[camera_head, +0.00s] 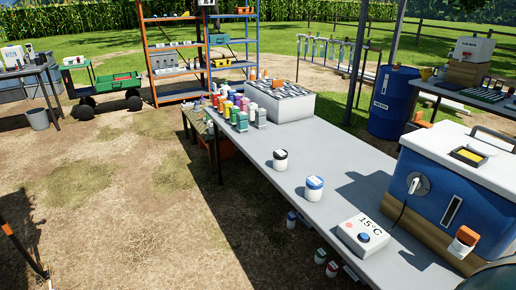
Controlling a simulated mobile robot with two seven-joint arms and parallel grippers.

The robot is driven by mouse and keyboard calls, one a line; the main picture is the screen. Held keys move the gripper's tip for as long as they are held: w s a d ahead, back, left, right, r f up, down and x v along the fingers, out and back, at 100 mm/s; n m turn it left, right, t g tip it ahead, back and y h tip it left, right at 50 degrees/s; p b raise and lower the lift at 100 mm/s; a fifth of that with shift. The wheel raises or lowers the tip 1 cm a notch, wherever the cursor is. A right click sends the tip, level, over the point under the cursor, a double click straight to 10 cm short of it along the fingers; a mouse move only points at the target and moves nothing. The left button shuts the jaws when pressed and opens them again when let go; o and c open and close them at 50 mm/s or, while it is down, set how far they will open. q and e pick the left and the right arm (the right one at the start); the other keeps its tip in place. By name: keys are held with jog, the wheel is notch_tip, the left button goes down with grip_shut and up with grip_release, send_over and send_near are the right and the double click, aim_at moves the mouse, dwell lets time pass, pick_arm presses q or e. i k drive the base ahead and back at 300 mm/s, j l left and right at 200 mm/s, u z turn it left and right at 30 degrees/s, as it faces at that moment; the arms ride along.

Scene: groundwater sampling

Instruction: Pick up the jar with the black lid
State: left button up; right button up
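The jar with the black lid (280,160) stands upright on the long grey table, a little left of the table's middle. It has a white body. A similar jar with a blue lid (314,188) stands nearer and to its right, apart from it. Neither of my grippers shows in the head view, so I cannot see whether they are open or shut.
The grey table (335,155) also bears several coloured bottles (241,122), a grey box with a slotted top (279,98), a white 15°C box (363,236) and a large blue cooler (440,190). Bare ground (110,200) lies open at the left.

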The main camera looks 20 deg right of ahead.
aim_at(280, 156)
jog(key=i+z, duration=0.3)
jog(key=i+j+z, duration=0.3)
jog(key=i, duration=0.2)
jog(key=i+j+z, duration=0.45)
jog(key=z, duration=0.3)
jog(key=i+j+z, duration=0.2)
jog(key=z, duration=0.2)
jog(key=i+j+z, duration=0.2)
jog(key=z, duration=0.25)
